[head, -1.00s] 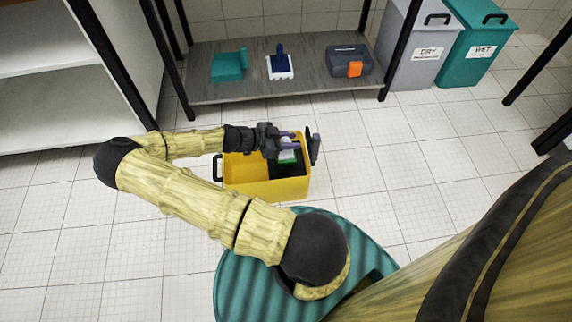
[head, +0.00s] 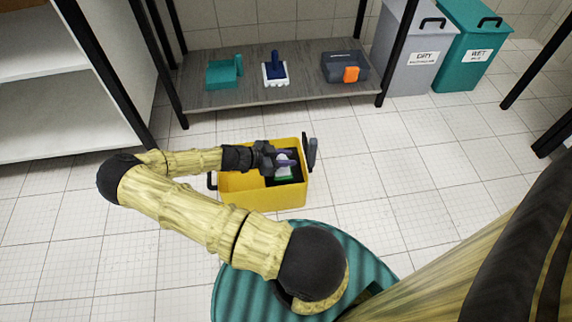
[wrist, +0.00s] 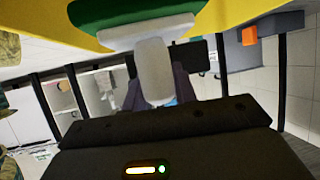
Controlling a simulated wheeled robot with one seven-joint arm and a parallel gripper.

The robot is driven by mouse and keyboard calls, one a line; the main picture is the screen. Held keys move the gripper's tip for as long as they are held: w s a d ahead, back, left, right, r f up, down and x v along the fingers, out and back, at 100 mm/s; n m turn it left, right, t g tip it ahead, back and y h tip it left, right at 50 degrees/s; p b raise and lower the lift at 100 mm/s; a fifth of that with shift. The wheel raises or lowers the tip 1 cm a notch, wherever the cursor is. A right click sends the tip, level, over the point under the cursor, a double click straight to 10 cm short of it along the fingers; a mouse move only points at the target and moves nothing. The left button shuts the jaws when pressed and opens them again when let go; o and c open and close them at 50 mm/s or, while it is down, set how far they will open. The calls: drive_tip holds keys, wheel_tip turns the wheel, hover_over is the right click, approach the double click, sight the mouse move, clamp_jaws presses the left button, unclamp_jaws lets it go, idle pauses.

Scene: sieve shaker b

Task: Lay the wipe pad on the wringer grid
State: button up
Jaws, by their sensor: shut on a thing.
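The wipe pad (head: 284,173) is a white block with a green layer and a white handle. It also shows large at the top of the wrist view (wrist: 155,70), with its handle between the two fingers. My gripper (head: 285,161) is shut on that handle, over the right half of the yellow bucket (head: 240,197). The dark wringer grid (head: 297,180) fills the bucket's right part. The pad overlaps the grid in the head view and hides some of it. I cannot tell whether the pad touches it.
A dark upright part (head: 311,153) stands at the bucket's right end. Behind is a low grey shelf (head: 205,101) with a teal dustpan (head: 223,74), a blue-white brush (head: 275,72) and a grey case (head: 343,65). Grey (head: 405,60) and teal (head: 465,60) bins stand at right. Floor around the bucket is clear.

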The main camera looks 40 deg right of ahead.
wheel_tip(320, 180, down, 4)
drive_tip(key=b, duration=0.2)
drive_tip(key=shift+b, duration=0.3)
drive_tip(key=o, duration=1)
drive_tip(key=shift+r, duration=0.1)
drive_tip(key=p+v, duration=0.6)
drive_tip(key=v, duration=0.6)
drive_tip(key=shift+p, duration=0.4)
